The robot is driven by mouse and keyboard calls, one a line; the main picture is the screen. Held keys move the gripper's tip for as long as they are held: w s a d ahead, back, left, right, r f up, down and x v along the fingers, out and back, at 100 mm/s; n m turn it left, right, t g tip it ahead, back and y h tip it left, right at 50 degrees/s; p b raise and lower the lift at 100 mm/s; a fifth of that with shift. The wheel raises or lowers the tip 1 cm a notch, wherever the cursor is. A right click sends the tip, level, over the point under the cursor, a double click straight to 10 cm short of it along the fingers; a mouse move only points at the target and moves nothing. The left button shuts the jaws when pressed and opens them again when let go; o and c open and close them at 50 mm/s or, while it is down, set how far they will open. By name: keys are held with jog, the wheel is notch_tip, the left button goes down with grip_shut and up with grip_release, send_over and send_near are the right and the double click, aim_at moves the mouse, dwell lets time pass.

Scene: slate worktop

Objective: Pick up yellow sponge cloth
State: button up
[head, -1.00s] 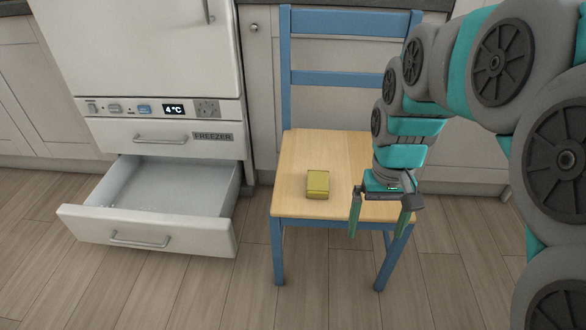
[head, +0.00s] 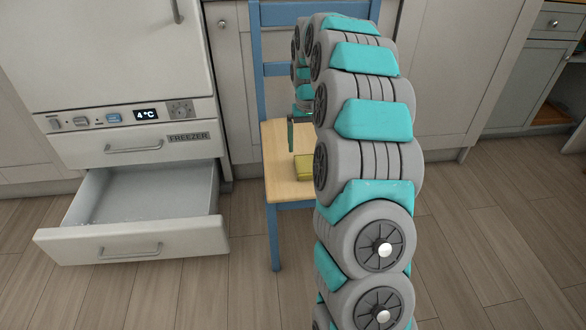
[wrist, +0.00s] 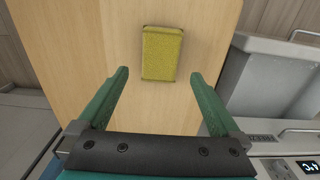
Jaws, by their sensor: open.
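The yellow sponge cloth (wrist: 162,53) lies flat on the wooden chair seat (wrist: 70,40) in the wrist view, ahead of and between the lines of my fingers. My gripper (wrist: 160,82) is open and empty, with its two green fingers apart and short of the cloth. In the head view, the cloth (head: 303,168) shows partly at the edge of my arm, which hides its right side. One green finger of my gripper (head: 291,134) shows there above and behind the cloth; the rest is hidden by my arm.
The blue chair (head: 273,235) stands on a wood floor before pale cabinets. To its left is a freezer with an open, empty-looking drawer (head: 135,248). The drawer also shows at the right in the wrist view (wrist: 275,75).

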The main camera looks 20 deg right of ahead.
aim_at(306, 163)
jog(key=shift+f+p, duration=0.55)
jog(key=shift+f, duration=3.3)
jog(key=c, duration=1.4)
jog(key=shift+r, duration=0.15)
jog(key=shift+s+r+b, duration=0.1)
jog(key=shift+r+b, duration=0.3)
jog(key=shift+r, duration=1.25)
jog(key=s+r+b, duration=0.1)
jog(key=s, duration=1.5)
jog(key=shift+d+r+b, duration=0.2)
jog(key=shift+b, duration=0.15)
